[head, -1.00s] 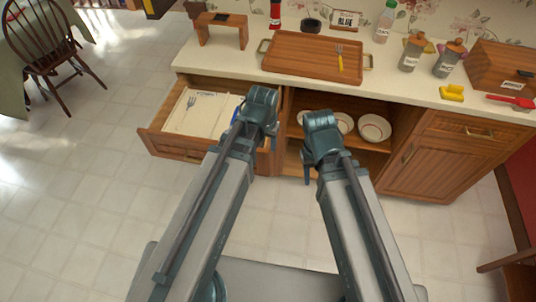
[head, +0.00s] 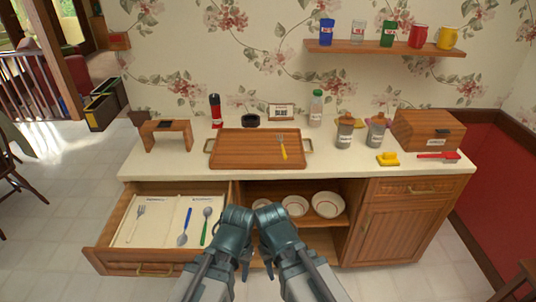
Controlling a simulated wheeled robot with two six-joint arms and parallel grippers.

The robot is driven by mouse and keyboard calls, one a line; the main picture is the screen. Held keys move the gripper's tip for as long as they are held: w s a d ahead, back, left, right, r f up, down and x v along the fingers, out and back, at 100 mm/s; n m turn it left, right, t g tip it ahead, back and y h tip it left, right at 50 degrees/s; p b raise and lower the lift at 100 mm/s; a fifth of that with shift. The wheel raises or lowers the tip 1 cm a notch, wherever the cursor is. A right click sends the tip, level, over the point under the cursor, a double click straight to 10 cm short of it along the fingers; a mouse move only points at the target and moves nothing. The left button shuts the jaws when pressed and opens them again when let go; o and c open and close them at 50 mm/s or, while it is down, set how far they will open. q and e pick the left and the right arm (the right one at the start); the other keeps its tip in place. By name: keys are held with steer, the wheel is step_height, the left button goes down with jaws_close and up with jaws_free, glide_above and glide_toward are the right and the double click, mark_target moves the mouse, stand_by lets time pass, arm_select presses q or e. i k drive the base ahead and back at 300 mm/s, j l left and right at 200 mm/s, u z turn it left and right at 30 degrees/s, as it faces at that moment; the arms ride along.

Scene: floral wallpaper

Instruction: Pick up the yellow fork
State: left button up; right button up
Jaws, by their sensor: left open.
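The yellow-handled fork (head: 283,148) lies on the right part of a brown wooden tray (head: 235,149) on the counter, tines toward the wall. My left gripper (head: 244,266) is low in the picture in front of the cabinet, open and apart from the fork. My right gripper (head: 268,264) is beside it, also well below the counter top; its jaws are too unclear to read. Both are away from the tray.
An open drawer (head: 150,262) at the left holds a fork, a blue spoon and a green spoon. Bowls (head: 328,203) stand in the open cabinet. Jars (head: 375,132), a wooden box (head: 428,132) and a yellow object (head: 387,159) stand right of the tray. A wooden stand (head: 166,134) is at left.

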mark_target(285, 156)
steer(key=i+l, duration=0.3)
steer(key=l, duration=0.15)
steer(key=i+l, duration=0.25)
steer(key=l, duration=0.2)
steer(key=i+l, duration=0.3)
steer(key=l, duration=0.15)
